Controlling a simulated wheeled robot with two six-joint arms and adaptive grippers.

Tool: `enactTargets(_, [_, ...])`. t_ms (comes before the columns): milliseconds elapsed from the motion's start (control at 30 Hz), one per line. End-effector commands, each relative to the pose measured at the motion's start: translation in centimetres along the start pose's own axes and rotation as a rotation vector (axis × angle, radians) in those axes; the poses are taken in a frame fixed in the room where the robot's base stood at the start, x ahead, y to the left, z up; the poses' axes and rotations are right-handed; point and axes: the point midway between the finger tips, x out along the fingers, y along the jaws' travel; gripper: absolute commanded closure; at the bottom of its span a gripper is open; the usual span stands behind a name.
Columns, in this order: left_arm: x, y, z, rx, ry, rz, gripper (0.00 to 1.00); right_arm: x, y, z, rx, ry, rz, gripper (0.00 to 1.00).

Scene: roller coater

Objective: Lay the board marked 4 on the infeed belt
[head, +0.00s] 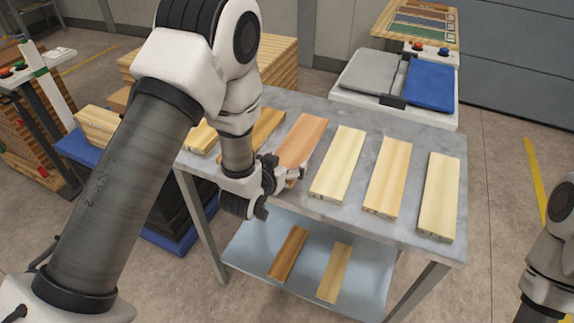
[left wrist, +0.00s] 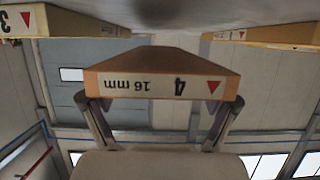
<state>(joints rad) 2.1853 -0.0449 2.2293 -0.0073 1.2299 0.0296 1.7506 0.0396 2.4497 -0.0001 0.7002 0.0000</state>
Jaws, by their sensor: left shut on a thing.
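The board marked 4 (head: 303,138) is reddish brown and lies in the row of boards on the grey table. Its end label, "4" and "16 mm" (left wrist: 160,86), shows upside down in the left wrist view. My left gripper (head: 284,175) is at the near end of this board. Its two fingers (left wrist: 160,112) are shut on the board's sides. Whether the board is lifted off the table top I cannot tell. I cannot make out the infeed belt for sure. Part of my right arm shows at the right edge, but its gripper is outside the picture.
A pale board (head: 338,164) lies close on the right, with more pale boards beyond. A darker board (head: 265,128) lies on the left, partly behind my arm. The lower shelf (head: 250,243) holds two boards. Behind stands a white unit (head: 440,112) with grey and blue pads.

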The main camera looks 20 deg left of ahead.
Motion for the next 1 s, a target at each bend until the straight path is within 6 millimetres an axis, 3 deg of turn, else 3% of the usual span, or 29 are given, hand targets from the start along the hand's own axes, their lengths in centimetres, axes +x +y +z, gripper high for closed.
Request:
enactTargets(167, [2.9, -1.3, -0.8, 0.001, 0.002, -0.001, 0.58, 0.1, 0.0, 0.0, 0.000, -0.001, 0.000, 0.60])
enactTargets(333, [4.2, -1.4, 1.9, 0.003, 0.000, 0.000, 0.58, 2.3, 0.0, 0.1, 0.001, -0.001, 0.000, 0.60])
enactTargets(733, [4.5, -1.4, 2.8, 0.002, 0.000, 0.000, 0.58, 2.8, 0.0, 0.0, 0.001, -0.001, 0.000, 0.60])
enactTargets(767, [4.5, -1.4, 2.8, 0.001, -0.002, 0.000, 0.10, 2.8, 0.0, 0.1, 0.001, -0.001, 0.000, 0.60])
enactTargets(800, [4.5, -1.4, 2.7, 0.001, -0.001, 0.000, 0.00, 2.7, 0.0, 0.1, 0.001, -0.001, 0.000, 0.60])
enactTargets(1000, [4.5, -1.4, 2.6, 0.001, -0.001, 0.000, 0.00, 2.7, 0.0, 0.0, 0.000, -0.001, 0.000, 0.60])
